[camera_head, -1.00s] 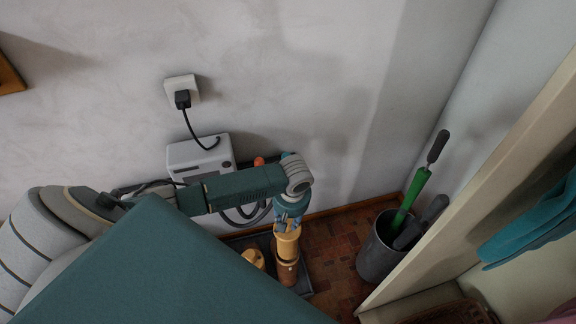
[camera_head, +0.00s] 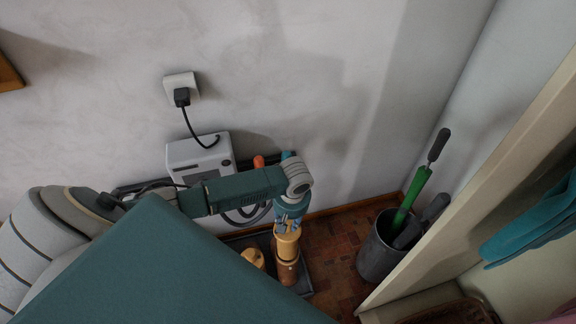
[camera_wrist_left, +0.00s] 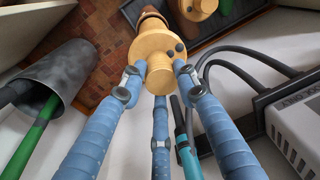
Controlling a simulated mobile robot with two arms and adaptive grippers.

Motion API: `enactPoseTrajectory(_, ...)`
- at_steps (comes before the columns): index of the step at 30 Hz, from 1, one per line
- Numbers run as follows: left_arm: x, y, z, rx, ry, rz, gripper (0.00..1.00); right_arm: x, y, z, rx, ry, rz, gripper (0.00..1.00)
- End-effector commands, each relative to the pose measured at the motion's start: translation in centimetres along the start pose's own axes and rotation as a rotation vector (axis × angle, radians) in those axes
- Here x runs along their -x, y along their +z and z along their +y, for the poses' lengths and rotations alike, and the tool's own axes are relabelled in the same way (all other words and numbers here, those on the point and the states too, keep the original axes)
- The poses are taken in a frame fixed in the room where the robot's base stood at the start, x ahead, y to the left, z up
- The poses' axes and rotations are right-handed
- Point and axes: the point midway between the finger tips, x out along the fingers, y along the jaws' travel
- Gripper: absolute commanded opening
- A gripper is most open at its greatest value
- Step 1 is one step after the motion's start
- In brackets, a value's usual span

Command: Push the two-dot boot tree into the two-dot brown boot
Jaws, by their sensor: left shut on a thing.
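The wooden boot tree (camera_wrist_left: 163,43) carries two dark dots on its face in the left wrist view. My left gripper (camera_wrist_left: 153,78) is shut on its round knob. In the head view the boot tree (camera_head: 287,246) sits at the top of the brown boot (camera_head: 288,273), which stands upright below it. The boot's top also shows behind the tree in the left wrist view (camera_wrist_left: 150,14). The tree hides the boot's opening, so how deep it sits is unclear. The boot's dots are not visible. My right gripper is not in view.
A second wooden tree (camera_head: 254,259) stands close on the left, on the same dark tray (camera_head: 304,284). A grey device (camera_head: 200,157) with hoses is by the wall. Tiled floor lies between.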

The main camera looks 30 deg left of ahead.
Motion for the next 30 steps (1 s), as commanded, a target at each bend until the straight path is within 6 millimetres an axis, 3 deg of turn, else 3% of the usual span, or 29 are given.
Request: enactPoseTrajectory(30,-2.0,0.2,0.1,0.001,0.001,0.001,0.01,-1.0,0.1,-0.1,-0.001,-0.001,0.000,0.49)
